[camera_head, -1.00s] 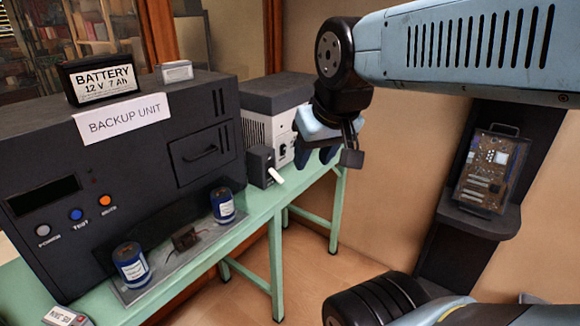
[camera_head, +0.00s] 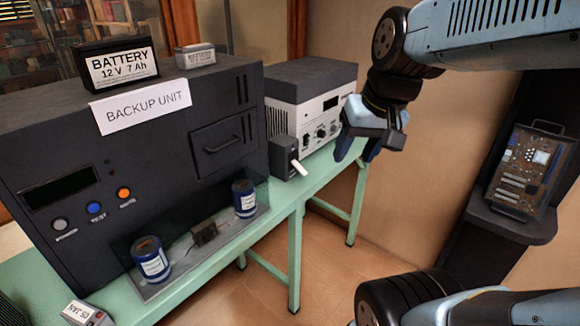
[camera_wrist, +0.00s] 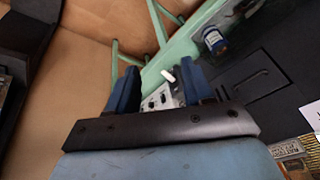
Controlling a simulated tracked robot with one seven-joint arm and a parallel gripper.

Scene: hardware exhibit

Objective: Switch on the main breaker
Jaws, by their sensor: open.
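A small dark box (camera_head: 284,155) with a white lever (camera_head: 299,168) stands on the green bench, and looks like the main breaker. The lever sticks out toward the front edge and slants downward. In the wrist view the white lever (camera_wrist: 169,75) shows between the fingers, farther off. My gripper (camera_head: 357,150) is open and empty, to the right of the box and apart from it, in front of the grey-and-white unit. Its two blue fingers frame the gap in the wrist view (camera_wrist: 160,82). No label on the breaker can be read.
The black backup unit (camera_head: 50,150) fills the left of the green bench (camera_head: 277,225). A grey-and-white unit with knobs (camera_head: 318,122) stands behind the breaker. Blue cans (camera_head: 151,262) sit in front. A circuit board display (camera_head: 525,165) stands at right. Floor between is clear.

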